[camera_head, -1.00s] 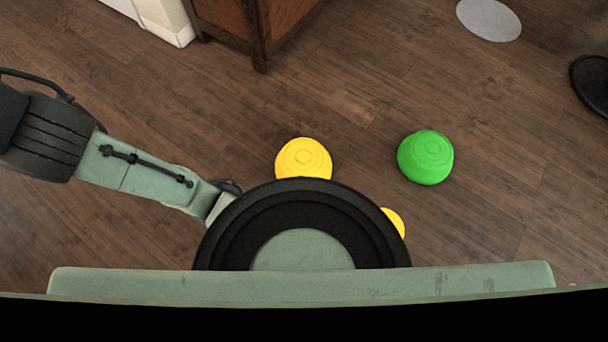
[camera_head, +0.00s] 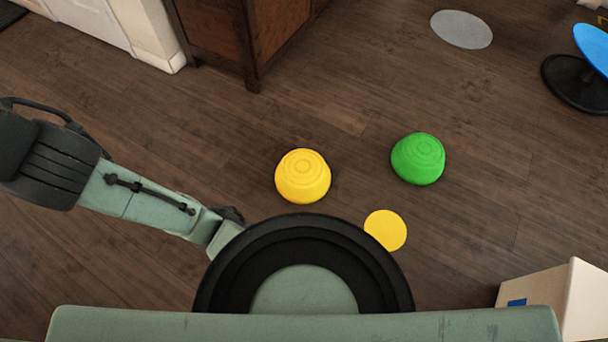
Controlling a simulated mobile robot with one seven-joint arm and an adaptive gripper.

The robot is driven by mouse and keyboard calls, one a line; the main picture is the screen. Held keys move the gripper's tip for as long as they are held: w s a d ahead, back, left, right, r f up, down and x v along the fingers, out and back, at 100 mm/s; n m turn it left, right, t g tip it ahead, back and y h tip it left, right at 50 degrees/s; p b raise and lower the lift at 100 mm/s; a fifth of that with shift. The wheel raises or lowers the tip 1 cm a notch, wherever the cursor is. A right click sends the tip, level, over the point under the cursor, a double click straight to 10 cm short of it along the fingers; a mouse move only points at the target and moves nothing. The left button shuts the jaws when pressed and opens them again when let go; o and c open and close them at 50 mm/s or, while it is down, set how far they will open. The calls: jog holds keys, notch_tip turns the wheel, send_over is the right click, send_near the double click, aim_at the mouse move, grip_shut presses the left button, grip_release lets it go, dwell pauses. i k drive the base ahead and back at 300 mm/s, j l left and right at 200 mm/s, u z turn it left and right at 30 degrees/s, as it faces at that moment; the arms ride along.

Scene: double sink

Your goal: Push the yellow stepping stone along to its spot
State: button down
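The yellow stepping stone (camera_head: 302,176) is a ridged dome on the wooden floor, just beyond the round black rim of my body. A thin strip of floor shows between the stone and that rim. A flat yellow disc (camera_head: 386,230) lies on the floor to the right of the stone and nearer to me, with its lower left edge close to my rim. The stone and the disc are apart. My arm reaches in from the left, and its end is hidden behind my round body part, so my gripper is not seen.
A green stepping stone (camera_head: 418,159) stands right of the yellow one. A flat grey disc (camera_head: 462,29) lies at the back. A wooden cabinet (camera_head: 233,40) stands at the back left. A pale box (camera_head: 555,298) is at the lower right, and a blue round thing on a black base (camera_head: 575,84) at the far right.

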aim_at(302, 176)
jog(key=k+j+u, duration=0.15)
jog(key=k+u, duration=0.15)
jog(key=k, duration=0.35)
jog(key=l+u, duration=0.1)
jog(key=u, duration=0.25)
jog(key=i+l+u, duration=0.1)
jog(key=u, duration=0.3)
jog(key=l+u, duration=0.1)
jog(key=u, duration=0.25)
jog(key=i+l, duration=0.15)
jog(key=l, duration=0.25)
jog(key=i+l, duration=0.1)
jog(key=l, duration=0.3)
jog(key=i+l, duration=0.15)
jog(key=l, duration=0.25)
jog(key=i+l, duration=0.1)
jog(key=l, duration=0.35)
jog(key=i+l, duration=0.15)
jog(key=l, duration=0.25)
jog(key=i+l, duration=0.1)
jog(key=l, duration=0.3)
jog(key=i+l, duration=0.15)
jog(key=l, duration=0.25)
